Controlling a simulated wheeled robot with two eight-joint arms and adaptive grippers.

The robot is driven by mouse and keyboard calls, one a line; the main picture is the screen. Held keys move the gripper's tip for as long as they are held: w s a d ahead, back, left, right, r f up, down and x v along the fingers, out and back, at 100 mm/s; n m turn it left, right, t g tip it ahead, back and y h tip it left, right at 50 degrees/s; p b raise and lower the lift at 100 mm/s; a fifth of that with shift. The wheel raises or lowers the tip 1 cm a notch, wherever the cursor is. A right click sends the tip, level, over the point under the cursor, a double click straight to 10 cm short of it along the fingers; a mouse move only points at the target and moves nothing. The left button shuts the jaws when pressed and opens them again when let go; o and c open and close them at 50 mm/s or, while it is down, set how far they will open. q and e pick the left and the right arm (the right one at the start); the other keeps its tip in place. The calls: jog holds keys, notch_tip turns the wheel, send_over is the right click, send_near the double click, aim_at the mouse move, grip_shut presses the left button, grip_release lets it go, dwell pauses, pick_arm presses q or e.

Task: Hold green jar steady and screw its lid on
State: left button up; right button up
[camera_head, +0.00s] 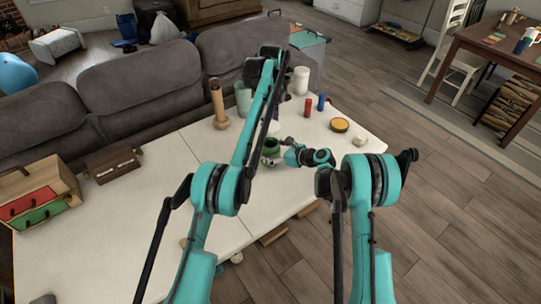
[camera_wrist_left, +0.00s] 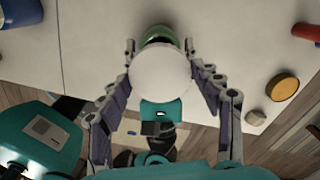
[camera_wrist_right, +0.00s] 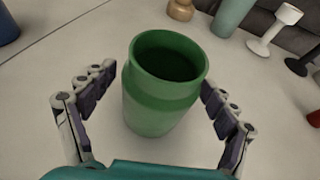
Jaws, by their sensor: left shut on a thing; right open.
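The green jar (camera_head: 270,147) stands upright and open-topped on the white table. In the right wrist view the jar (camera_wrist_right: 163,95) is between the fingers of my right gripper (camera_wrist_right: 157,80), which is open with visible gaps on both sides. My left gripper (camera_wrist_left: 160,47) is shut on a smooth white round piece (camera_wrist_left: 160,80), apparently the lid. In the left wrist view this piece covers most of the jar, with only a green edge (camera_wrist_left: 158,34) showing beyond it. The right wrist view shows no lid on the jar's mouth. The lid's exact height above it cannot be told.
A grey sofa (camera_head: 150,90) borders the far side.

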jog(key=c, duration=1.8)
pick_arm(q)
jog(key=shift+f, duration=2.5)
jog(key=shift+f, duration=0.9)
jog(key=shift+f, duration=0.6)
pick_arm(e)
grip_shut()
pick_arm(q)
jog(key=m, duration=1.3)
jog(key=shift+m, duration=0.3)
